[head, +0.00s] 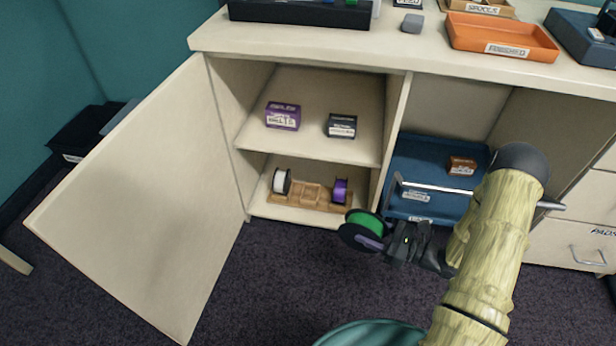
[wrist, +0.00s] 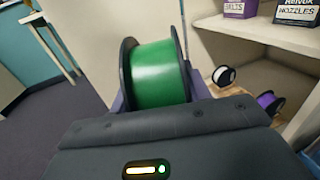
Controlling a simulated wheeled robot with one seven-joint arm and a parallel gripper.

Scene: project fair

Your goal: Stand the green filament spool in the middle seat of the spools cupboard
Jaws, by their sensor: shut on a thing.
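The green filament spool (head: 366,226) has black flanges and is held in front of the cupboard's lower right side. My gripper (head: 388,240) is shut on it; in the wrist view the spool (wrist: 158,75) stands out beyond the gripper body. The spools cupboard (head: 285,160) is open. On its lower shelf is a wooden rack (head: 311,195) with a white spool (head: 281,181) in the left seat and a purple spool (head: 340,190) in the right seat. The middle seat between them looks empty. The white spool (wrist: 224,76) and purple spool (wrist: 268,103) also show in the wrist view.
The cupboard door (head: 130,200) stands wide open to the left. Purple (head: 283,116) and dark (head: 341,125) boxes sit on the upper shelf. A blue tray (head: 399,165) lies in the bay to the right.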

